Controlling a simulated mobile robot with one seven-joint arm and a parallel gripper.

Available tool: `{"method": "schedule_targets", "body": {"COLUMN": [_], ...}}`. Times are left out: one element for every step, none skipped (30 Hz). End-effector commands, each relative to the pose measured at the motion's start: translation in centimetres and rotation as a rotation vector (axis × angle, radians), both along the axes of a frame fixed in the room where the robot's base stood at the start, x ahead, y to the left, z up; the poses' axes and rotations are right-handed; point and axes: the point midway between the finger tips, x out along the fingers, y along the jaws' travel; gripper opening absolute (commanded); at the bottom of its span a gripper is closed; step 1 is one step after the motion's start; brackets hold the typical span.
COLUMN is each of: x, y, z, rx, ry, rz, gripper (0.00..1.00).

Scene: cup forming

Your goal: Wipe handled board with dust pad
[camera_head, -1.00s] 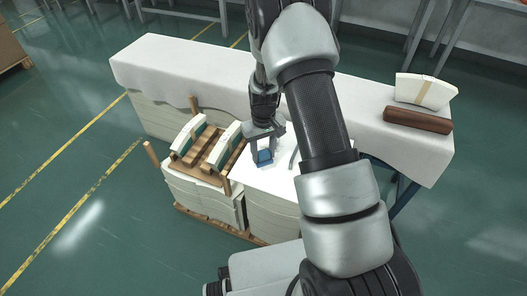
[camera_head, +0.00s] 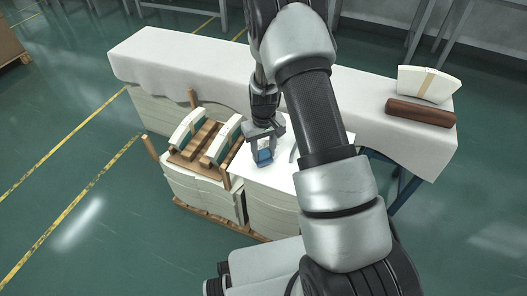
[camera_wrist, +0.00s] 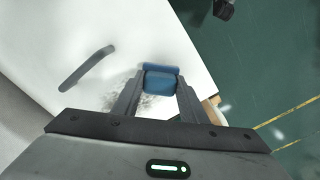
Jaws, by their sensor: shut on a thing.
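My gripper (camera_head: 264,150) is shut on a blue dust pad (camera_head: 264,156), low over the white handled board (camera_head: 262,178). In the wrist view the pad (camera_wrist: 161,82) sits between the two fingers, at or just above the board's surface; I cannot tell whether it touches. A patch of grey dust (camera_wrist: 150,104) shows on the board close to the pad. The board's grey curved handle (camera_wrist: 86,68) stands to the left of the pad in the wrist view. In the head view my arm hides the board's right part and most of the handle.
A wooden rack (camera_head: 207,142) with white curved pieces stands left of the board. Behind is a long table with a white cloth (camera_head: 190,66), bearing a brown roll (camera_head: 419,112) and a banded white stack (camera_head: 426,84) at the right. Green floor (camera_head: 60,150) is clear at left.

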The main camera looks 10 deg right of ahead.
Motion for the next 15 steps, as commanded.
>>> {"method": "schedule_targets", "body": {"x": [0.00, 0.00, 0.00, 0.00, 0.00, 0.01, 0.01, 0.01, 0.01, 0.01, 0.01, 0.01, 0.01, 0.01, 0.01], "y": [0.00, 0.00, 0.00, 0.00, 0.00, -0.01, -0.01, -0.01, -0.01, -0.01, -0.01, -0.01, -0.01, -0.01, -0.01], "z": [-0.10, -0.16, -0.23, -0.30, -0.36, -0.45, -0.51, -0.57, -0.65, -0.71, -0.77, -0.85, -0.91, -0.97, -1.05], "rx": [0.000, 0.000, 0.000, 0.000, 0.000, 0.000, 0.000, 0.000, 0.000, 0.000, 0.000, 0.000, 0.000, 0.000, 0.000], "ry": [0.000, 0.000, 0.000, 0.000, 0.000, 0.000, 0.000, 0.000, 0.000, 0.000, 0.000, 0.000, 0.000, 0.000, 0.000], "rz": [0.000, 0.000, 0.000, 0.000, 0.000, 0.000, 0.000, 0.000, 0.000, 0.000, 0.000, 0.000, 0.000, 0.000, 0.000], "gripper": [0.21, 0.21, 0.21, 0.21, 0.21, 0.21, 0.21, 0.21, 0.21, 0.21, 0.21, 0.21, 0.21, 0.21, 0.21]}}
